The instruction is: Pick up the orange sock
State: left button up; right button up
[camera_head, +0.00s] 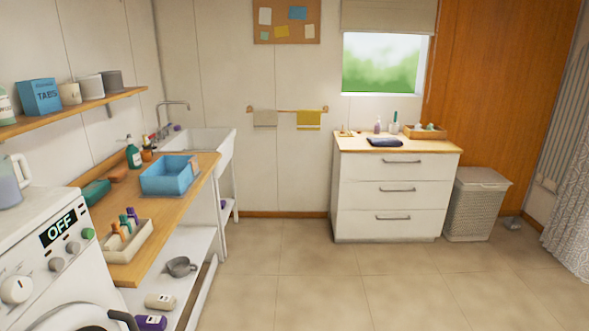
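I cannot make out an orange sock for certain. A small orange-brown item (117,174) lies on the wooden counter at the left, beside a green item; it is too small to tell what it is. A small grey item (512,224) lies on the floor right of the laundry basket. Neither of my grippers is in view.
A washing machine (40,262) showing OFF stands at the front left. The wooden counter (150,215) holds a blue tub (168,177) and a tray of bottles (128,256). A white drawer unit (365,196) and laundry basket (475,205) stand at the back. The middle floor is clear.

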aim_at(193, 160)
jog(key=i+l, duration=0.1)
jog(key=i, duration=0.35)
jog(key=i+l+u, duration=0.15)
jog(key=i, duration=0.3)
jog(key=i+l, duration=0.1)
jog(key=i, duration=0.3)
jog(key=i+l+u, duration=0.15)
jog(key=i, duration=0.3)
